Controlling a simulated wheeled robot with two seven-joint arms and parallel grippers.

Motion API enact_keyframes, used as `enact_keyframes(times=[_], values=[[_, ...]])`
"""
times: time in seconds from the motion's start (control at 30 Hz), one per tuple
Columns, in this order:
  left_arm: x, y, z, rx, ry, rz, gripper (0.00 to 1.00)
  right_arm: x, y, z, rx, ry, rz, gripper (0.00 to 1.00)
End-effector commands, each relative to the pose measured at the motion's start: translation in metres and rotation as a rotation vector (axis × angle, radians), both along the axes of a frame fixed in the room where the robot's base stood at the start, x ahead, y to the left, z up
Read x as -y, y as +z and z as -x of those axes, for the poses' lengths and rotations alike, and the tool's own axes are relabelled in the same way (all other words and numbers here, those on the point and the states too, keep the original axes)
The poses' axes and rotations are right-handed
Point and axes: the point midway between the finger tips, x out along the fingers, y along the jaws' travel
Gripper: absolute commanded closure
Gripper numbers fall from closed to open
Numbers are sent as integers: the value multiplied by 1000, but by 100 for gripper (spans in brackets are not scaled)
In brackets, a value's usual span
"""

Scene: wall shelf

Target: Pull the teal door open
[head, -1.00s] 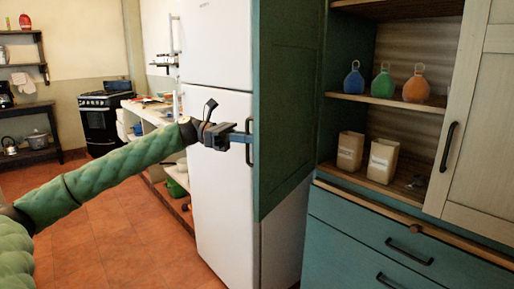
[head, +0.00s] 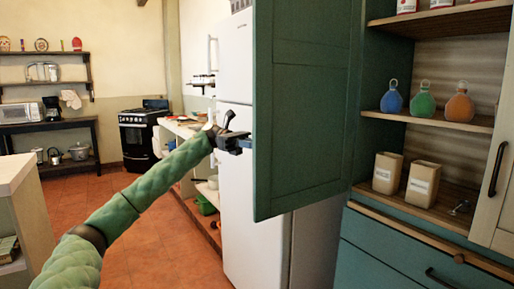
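The teal door (head: 303,110) stands wide open, swung out from the left side of the cabinet, its panelled inner face towards me. My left arm reaches in from the left, and my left gripper (head: 243,143) is at the door's free edge, on its outer side. The fingertips are small and partly lost against the door edge, so I cannot tell whether they are open or shut. The door's handle is not clearly visible here. My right gripper is not in view.
The open shelves hold a blue bottle (head: 392,98), a green bottle (head: 421,101), an orange bottle (head: 460,104) and two cream containers (head: 422,184). A cream door (head: 500,165) is at the right, a teal drawer (head: 400,255) below. A white fridge (head: 235,190) stands behind the door.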

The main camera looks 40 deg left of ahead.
Motion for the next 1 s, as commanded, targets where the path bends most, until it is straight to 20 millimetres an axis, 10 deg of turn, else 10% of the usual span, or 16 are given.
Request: enact_keyframes(times=[0.37, 0.43, 1.0], values=[[-1, 0, -1, 0, 1, 0, 100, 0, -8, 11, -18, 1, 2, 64], [-1, 0, -1, 0, 1, 0, 76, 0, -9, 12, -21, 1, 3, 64], [-31, -1, -1, 0, 2, 1, 75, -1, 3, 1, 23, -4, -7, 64]])
